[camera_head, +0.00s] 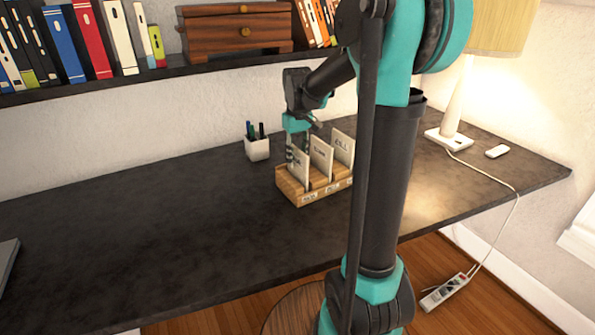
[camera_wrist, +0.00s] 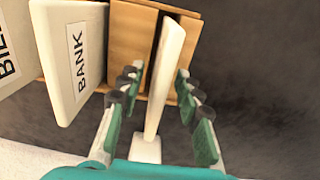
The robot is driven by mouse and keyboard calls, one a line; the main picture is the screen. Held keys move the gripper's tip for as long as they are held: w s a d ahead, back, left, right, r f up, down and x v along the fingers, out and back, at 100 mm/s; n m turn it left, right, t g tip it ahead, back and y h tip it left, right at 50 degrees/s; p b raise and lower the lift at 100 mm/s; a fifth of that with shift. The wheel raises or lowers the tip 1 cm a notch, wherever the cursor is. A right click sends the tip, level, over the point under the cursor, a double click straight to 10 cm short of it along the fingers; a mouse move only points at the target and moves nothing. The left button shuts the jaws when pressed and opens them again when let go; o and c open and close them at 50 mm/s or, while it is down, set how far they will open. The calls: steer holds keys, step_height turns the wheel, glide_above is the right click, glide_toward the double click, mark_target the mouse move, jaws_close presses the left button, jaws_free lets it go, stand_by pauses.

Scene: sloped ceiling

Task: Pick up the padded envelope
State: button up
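A wooden sorter (camera_head: 309,197) on the dark desk holds three upright pale envelopes in separate slots. The leftmost envelope (camera_head: 299,170) has its label largely hidden by my gripper; which one is padded I cannot tell for sure. The middle one is the BANK envelope (camera_head: 321,158), and the right one is the BILL envelope (camera_head: 343,148). My gripper (camera_head: 297,155) is over the sorter's left end. In the wrist view, my gripper (camera_wrist: 158,85) is open, with one finger on each side of the leftmost envelope (camera_wrist: 164,72), seen edge-on. The left finger lies between it and the BANK envelope (camera_wrist: 72,55).
A white pen cup (camera_head: 257,149) stands just left of the sorter. A lamp (camera_head: 452,115) and a small white device (camera_head: 497,151) are at the right. A bookshelf (camera_head: 180,72) runs above the desk's back.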

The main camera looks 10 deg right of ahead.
steer(key=shift+f, duration=0.75)
steer(key=shift+c, duration=0.2)
jaws_close()
steer(key=shift+r, duration=0.15)
step_height(320, 180, up, 20)
stand_by(0.5)
